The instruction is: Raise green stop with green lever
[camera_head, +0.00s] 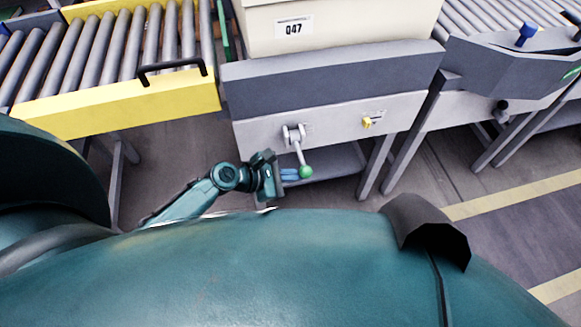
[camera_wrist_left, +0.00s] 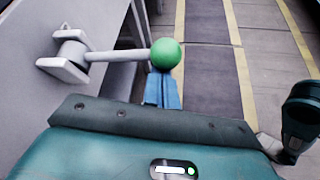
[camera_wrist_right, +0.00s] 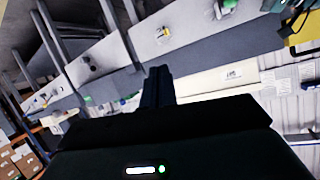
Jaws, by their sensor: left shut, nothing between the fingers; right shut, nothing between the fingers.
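The green lever is a grey rod with a round green knob (camera_head: 305,172), hanging from a white bracket (camera_head: 293,134) on the front of the grey conveyor stand. In the left wrist view its knob (camera_wrist_left: 165,53) is just beyond my blue fingertips. My left gripper (camera_head: 290,174) is shut and empty, close beside the knob on its left. Whether the fingertips touch it I cannot tell. A thin green bar (camera_head: 224,32), possibly the green stop, stands between the rollers and the box. My right gripper (camera_wrist_right: 158,82) is shut and empty, seen only in the right wrist view.
A small yellow knob (camera_head: 367,122) is on the same panel to the right. A yellow-framed roller conveyor (camera_head: 120,105) is at the left. Stand legs (camera_head: 376,165) are right of the lever.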

